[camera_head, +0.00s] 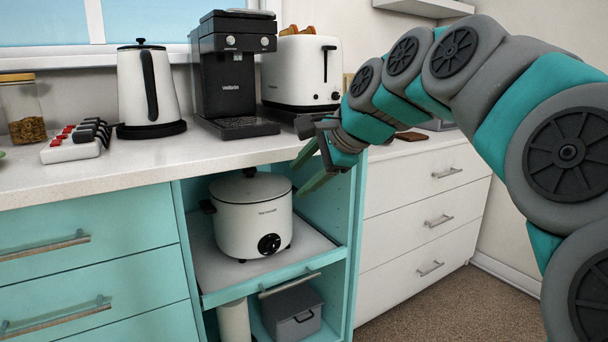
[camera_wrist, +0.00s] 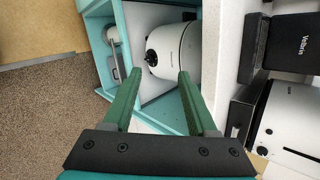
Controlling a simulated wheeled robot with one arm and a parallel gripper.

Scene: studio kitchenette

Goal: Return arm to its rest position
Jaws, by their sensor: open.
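My gripper (camera_head: 312,168) is open, with its two green fingers apart and nothing between them. In the head view it hangs at the counter's front edge, at the upper right of the open teal cabinet, with my arm reaching in from the right. The wrist view also shows the open gripper (camera_wrist: 158,92), its fingers pointing towards the cabinet. A white slow cooker (camera_head: 252,218) with a dark lid knob and a black dial stands upright on the cabinet's pull-out shelf (camera_head: 215,270). The cooker (camera_wrist: 170,45) lies beyond the fingertips in the wrist view, apart from them.
A grey box (camera_head: 292,315) sits below the shelf. White drawers (camera_head: 425,215) stand right; the carpet (camera_head: 445,310) is clear.

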